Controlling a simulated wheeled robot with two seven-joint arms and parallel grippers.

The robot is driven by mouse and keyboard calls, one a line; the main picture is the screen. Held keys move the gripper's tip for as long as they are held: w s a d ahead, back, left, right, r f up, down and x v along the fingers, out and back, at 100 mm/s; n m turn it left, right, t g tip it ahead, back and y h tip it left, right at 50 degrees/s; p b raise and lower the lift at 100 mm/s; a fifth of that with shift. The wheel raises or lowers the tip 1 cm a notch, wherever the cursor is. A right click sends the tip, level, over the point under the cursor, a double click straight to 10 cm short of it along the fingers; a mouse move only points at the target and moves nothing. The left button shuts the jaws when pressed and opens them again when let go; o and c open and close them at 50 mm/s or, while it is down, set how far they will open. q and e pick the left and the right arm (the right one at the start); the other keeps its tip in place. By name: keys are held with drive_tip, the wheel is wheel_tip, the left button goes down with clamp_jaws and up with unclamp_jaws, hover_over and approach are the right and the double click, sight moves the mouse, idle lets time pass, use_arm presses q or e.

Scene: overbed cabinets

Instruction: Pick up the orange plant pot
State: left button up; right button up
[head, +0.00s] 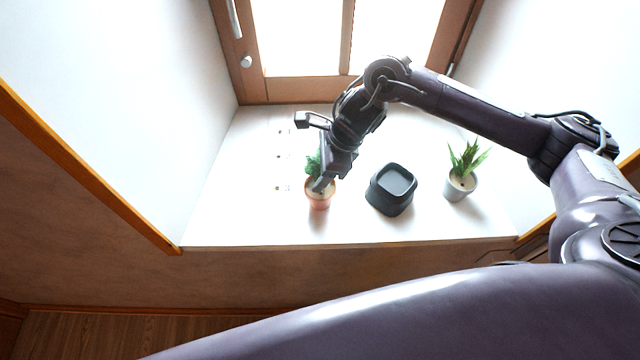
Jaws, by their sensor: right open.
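The orange plant pot (320,200) stands upright on the white sill, at the left of a row of objects, with a green plant (312,163) in it. My right gripper (308,152) reaches in from the right, above and beside the plant. Its jaws are open, with one finger at the upper left and the other in front of the plant, near the pot's rim. The finger hides part of the plant; I cannot tell whether it touches the pot. My left gripper is out of view.
A dark square container (391,189) stands right of the orange pot. A grey pot (460,187) with a spiky plant stands further right. A wooden-framed window (300,90) is behind, and white walls (110,90) flank the sill. The sill's left part is mostly clear.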

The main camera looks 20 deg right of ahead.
clamp_jaws()
drive_tip(key=shift+r, duration=0.15)
idle(0.4)
